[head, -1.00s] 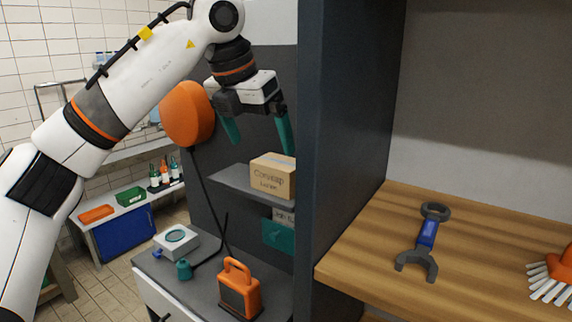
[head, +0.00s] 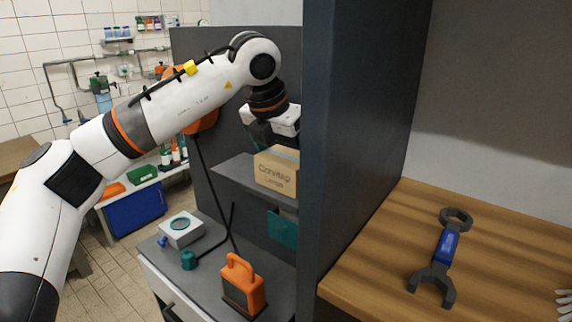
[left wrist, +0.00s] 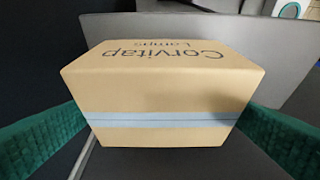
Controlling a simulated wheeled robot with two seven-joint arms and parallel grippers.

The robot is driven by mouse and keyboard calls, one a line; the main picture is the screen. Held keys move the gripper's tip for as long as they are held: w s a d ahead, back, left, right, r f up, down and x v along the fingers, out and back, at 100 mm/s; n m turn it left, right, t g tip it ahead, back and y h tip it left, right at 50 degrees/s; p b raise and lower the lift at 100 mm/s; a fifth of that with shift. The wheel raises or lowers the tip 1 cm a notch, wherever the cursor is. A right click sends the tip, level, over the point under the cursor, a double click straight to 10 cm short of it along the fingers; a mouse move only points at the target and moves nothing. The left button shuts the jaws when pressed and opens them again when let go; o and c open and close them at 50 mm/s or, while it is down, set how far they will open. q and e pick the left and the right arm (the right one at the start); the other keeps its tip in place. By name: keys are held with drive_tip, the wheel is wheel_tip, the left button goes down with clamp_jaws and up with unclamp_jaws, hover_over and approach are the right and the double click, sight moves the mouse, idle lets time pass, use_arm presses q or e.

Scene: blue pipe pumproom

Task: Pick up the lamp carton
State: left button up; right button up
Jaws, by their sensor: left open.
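The lamp carton (head: 277,172) is a small tan box with dark lettering, standing on a grey shelf (head: 232,180) beside the dark upright panel. In the left wrist view the carton (left wrist: 163,95) fills the middle, showing the words "Corvitap Lamps" and a pale blue tape strip. My left gripper (left wrist: 165,140) is open, with one green finger on each side of the carton and a gap to each side. In the head view the left gripper (head: 272,135) is just above and behind the carton, its fingers mostly hidden.
A dark upright panel (head: 350,130) stands close to the carton's right. A wrench (head: 441,255) lies on the wooden shelf (head: 375,255) at right.

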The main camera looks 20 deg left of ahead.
sight(285, 156)
use_arm(q)
drive_tip(key=shift+p+x, duration=0.3)
drive_tip(key=shift+x, duration=1.25)
drive_tip(key=shift+c, duration=0.3)
drive_tip(key=shift+a, duration=0.1)
drive_tip(key=c, duration=0.7)
drive_tip(key=shift+r, duration=0.1)
